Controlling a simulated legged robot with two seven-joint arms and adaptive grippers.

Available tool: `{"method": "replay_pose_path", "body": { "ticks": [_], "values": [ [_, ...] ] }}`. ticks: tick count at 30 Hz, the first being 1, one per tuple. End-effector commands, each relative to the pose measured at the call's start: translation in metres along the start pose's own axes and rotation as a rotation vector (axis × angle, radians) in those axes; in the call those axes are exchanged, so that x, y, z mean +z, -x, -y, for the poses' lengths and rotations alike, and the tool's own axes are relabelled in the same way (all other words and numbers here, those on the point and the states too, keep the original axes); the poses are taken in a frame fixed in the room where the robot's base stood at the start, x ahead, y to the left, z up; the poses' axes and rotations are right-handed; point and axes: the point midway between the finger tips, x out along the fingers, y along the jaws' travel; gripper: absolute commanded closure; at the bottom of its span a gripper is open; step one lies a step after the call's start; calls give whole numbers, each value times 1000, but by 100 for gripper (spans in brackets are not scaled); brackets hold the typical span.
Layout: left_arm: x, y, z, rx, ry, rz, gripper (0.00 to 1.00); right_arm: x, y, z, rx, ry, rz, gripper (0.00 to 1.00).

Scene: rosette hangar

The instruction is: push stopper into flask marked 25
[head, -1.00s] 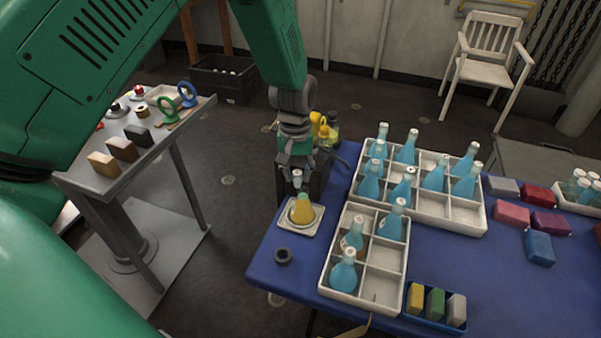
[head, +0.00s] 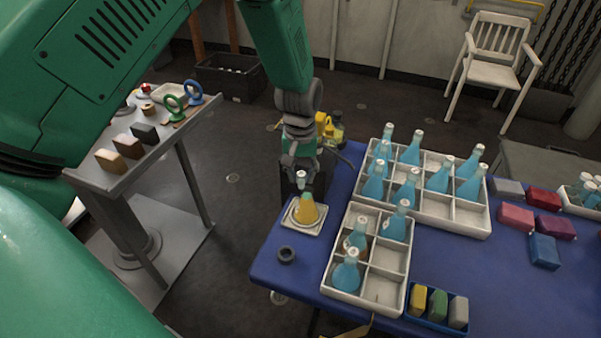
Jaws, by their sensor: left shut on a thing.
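A flask with yellow-orange liquid (head: 307,211) stands upright on a pale square stand (head: 290,223) near the left end of the blue table. Any mark on it is too small to read. My left gripper (head: 300,171) points down directly above this flask, shut on a small pale stopper (head: 301,175). The stopper is at or just above the flask's mouth; I cannot tell whether it is inside the neck. My right gripper is not in view.
White divided crates (head: 440,212) hold several blue flasks. A dark ring (head: 287,254) lies before the stand. A blue tray (head: 433,323) holds coloured blocks. More blocks (head: 516,216) lie at right. A grey side table (head: 190,128) stands left.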

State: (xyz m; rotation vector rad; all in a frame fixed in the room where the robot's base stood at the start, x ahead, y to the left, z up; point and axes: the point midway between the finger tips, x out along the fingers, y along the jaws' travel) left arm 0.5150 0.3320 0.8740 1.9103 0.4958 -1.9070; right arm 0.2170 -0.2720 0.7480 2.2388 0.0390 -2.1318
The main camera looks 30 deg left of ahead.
Motion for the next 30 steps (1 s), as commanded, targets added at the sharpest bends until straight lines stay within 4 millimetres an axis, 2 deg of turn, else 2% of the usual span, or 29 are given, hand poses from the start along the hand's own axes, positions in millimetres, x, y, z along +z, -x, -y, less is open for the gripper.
{"method": "replay_pose_path", "body": {
  "ticks": [5,18,30],
  "values": [
    [1,0,-2,-1,-3,-1,100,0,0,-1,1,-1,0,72],
    [3,-13,-5,5,-1,4,100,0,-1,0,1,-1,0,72],
    [6,-11,-11,0,-1,-1,100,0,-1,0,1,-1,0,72]
  ]
}}
